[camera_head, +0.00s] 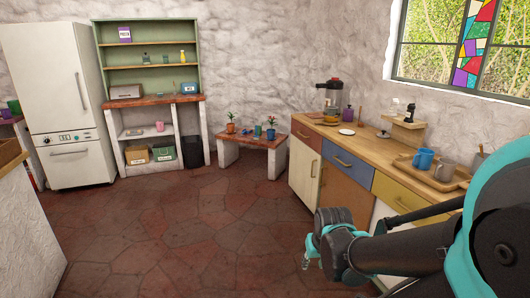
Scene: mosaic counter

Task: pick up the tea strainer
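I cannot clearly make out a tea strainer in the head view. A small dark item (383,134) lies on the wooden counter (362,145), too small to identify. My gripper (308,262) is at the lower middle, with teal fingers hanging over the floor. It is in front of the cabinets, apart from the counter items. Its fingertips are small and partly overlapped, so I cannot tell whether it is open or shut.
A wooden tray (445,182) on the counter holds a blue mug (423,160) and a grey mug (445,171). A blender (333,95), a purple bottle (348,114) and a white dish (346,132) stand farther back. A low bench (255,141) holds plants. The tiled floor is clear.

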